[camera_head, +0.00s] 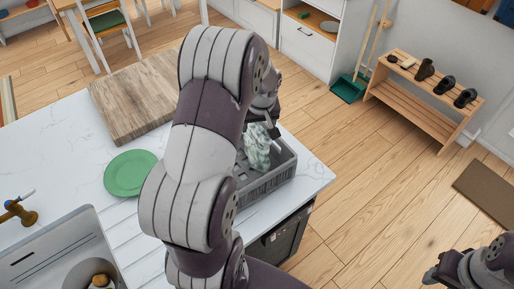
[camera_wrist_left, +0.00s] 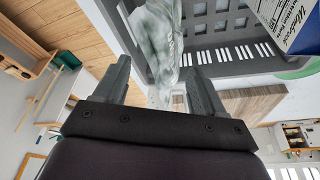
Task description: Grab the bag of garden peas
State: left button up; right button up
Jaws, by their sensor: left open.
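The bag, pale green and white (camera_head: 257,146), stands in a grey slatted crate (camera_head: 268,183) on the white counter. My left gripper (camera_head: 268,128) is open, just above and at the bag's upper part. In the left wrist view the bag (camera_wrist_left: 160,35) is between and beyond the two open fingers of my left gripper (camera_wrist_left: 158,68); I cannot tell whether they touch it. The bag's print is not readable. My arm hides much of the crate in the head view. My right gripper (camera_head: 432,275) is at the lower right, away from the counter.
A blue and white box (camera_wrist_left: 290,25) is near the crate's grey wall (camera_wrist_left: 235,62) in the left wrist view. A wooden board (camera_head: 135,100) and a green plate (camera_head: 131,172) lie left of my arm. A sink (camera_head: 60,255) is at the lower left. A shoe rack (camera_head: 425,95) stands beyond open floor.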

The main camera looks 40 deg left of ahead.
aim_at(255, 127)
pick_arm(q)
jog(key=x, duration=0.3)
jog(key=shift+s+a+p, duration=0.2)
jog(key=shift+s+p, duration=0.05)
jog(key=shift+p, duration=0.1)
jog(key=shift+w+f, duration=0.1)
jog(key=shift+f, duration=0.05)
grip_shut()
dwell(0.9)
